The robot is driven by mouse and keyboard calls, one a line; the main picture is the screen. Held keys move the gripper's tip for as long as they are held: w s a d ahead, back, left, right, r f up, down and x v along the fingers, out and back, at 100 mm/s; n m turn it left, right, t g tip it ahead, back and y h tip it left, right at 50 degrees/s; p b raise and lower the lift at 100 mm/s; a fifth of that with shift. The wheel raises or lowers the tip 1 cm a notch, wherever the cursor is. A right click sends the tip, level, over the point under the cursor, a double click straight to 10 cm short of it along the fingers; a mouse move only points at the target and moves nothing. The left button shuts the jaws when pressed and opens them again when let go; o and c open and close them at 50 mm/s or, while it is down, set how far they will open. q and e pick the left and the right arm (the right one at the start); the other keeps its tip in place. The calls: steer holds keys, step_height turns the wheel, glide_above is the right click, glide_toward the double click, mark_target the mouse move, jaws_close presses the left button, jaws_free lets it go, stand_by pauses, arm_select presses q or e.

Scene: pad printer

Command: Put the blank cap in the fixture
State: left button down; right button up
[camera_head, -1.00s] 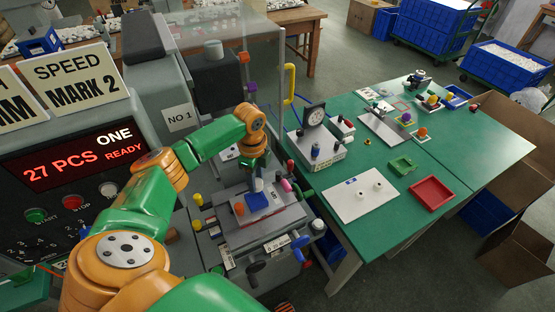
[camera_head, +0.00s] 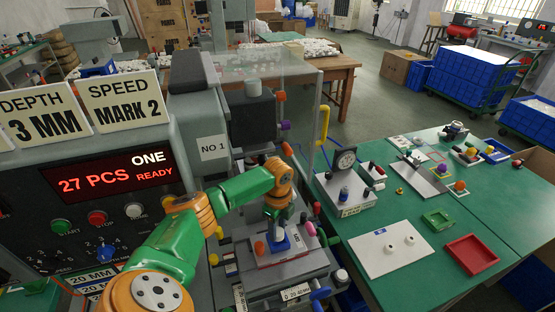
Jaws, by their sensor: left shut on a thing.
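My left gripper (camera_head: 273,216) reaches down over the pad printer's bed from the left arm. It is shut on the blank cap (camera_head: 279,232), a small white piece largely hidden by the fingers. The blue fixture (camera_head: 278,247) sits on the grey bed right under the cap. I cannot tell whether the cap touches the fixture or hangs just above it. My right gripper does not show.
A pink knob (camera_head: 309,228) and an orange knob (camera_head: 259,247) stand close beside the fixture. A clear guard (camera_head: 300,95) rises behind. On the green table, a white plate (camera_head: 375,263) carries two white pieces, near a red tray (camera_head: 471,254) and a green tray (camera_head: 437,219).

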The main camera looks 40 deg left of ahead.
arm_select(q)
steer(key=shift+f, duration=0.3)
steer(key=shift+f, duration=0.6)
steer(key=shift+f+b, duration=0.15)
steer(key=shift+b, duration=0.15)
steer(key=shift+c, duration=1.8)
jaws_free()
